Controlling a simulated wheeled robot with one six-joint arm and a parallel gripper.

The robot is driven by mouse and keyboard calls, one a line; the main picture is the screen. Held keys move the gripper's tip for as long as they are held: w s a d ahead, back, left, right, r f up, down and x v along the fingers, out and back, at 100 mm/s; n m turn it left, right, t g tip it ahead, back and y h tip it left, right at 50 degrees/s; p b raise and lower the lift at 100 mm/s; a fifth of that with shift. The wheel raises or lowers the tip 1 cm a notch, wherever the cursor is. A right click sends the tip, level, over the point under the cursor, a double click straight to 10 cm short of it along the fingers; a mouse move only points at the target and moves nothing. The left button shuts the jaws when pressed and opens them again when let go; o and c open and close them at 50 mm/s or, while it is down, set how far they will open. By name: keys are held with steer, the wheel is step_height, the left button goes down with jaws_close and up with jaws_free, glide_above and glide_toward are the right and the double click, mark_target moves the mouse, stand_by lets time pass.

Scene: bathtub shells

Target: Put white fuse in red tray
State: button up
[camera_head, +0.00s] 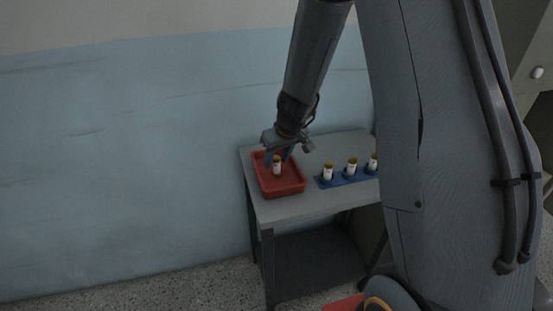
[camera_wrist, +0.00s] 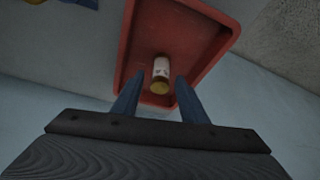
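A white fuse (camera_wrist: 161,69) with a yellow-gold cap is inside the red tray (camera_wrist: 218,22), between my gripper's two blue fingers. In the head view the fuse (camera_head: 277,168) looks upright over the floor of the red tray (camera_head: 285,187); whether its base touches the floor is hard to tell. My gripper (camera_wrist: 160,78) points down over the tray, its fingers on either side of the fuse. A gap shows between each finger and the fuse, so it looks open. The gripper also shows in the head view (camera_head: 278,158).
A blue rack (camera_head: 342,180) right of the tray holds several similar white fuses (camera_head: 328,172). Both stand on a grey table (camera_head: 310,206) against the blue wall (camera_head: 120,150). A narrow bare strip lies between tray and rack.

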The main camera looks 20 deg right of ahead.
steer(key=shift+r, duration=0.15)
steer(key=shift+r+p, duration=0.35)
steer(key=v, duration=1.1)
steer(key=s+a+f+m+g+h, duration=0.1)
steer(key=s+m+g, duration=0.1)
steer(key=s, duration=1.9)
steer(key=shift+s+f+m+g, duration=0.2)
steer(key=shift+f+m+g, duration=0.15)
steer(key=shift+g, duration=0.25)
steer(key=shift+a, duration=0.1)
